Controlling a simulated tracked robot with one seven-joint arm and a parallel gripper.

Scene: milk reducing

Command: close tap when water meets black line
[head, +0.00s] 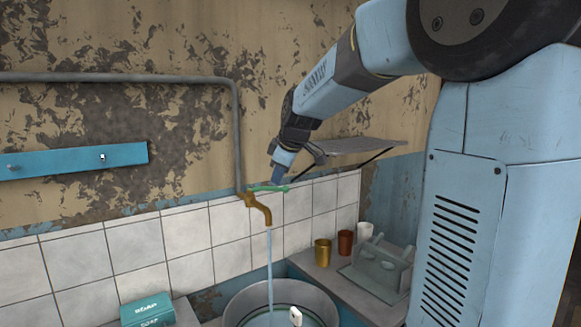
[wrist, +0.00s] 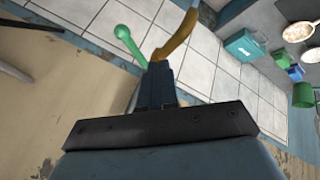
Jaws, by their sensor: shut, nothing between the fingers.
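The brass tap (head: 262,210) sticks out from the tiled wall, and water (head: 270,262) runs from it in a thin stream. Its green handle (head: 268,188) lies across the top. The stream falls into a round metal basin (head: 318,291), cut off by the bottom edge; I cannot make out a black line in it. My gripper (head: 277,181) is shut and empty, at or just above the handle. In the wrist view the shut fingers (wrist: 160,72) sit beside the green handle (wrist: 130,44) and the tap (wrist: 178,38); I cannot tell if they touch.
A grey pipe (head: 130,77) runs along the wall and down to the tap. A wall shelf (head: 355,146) is behind my arm. Cups (head: 322,252) and a dish rack (head: 375,268) stand right of the basin. A teal box (head: 147,310) stands left.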

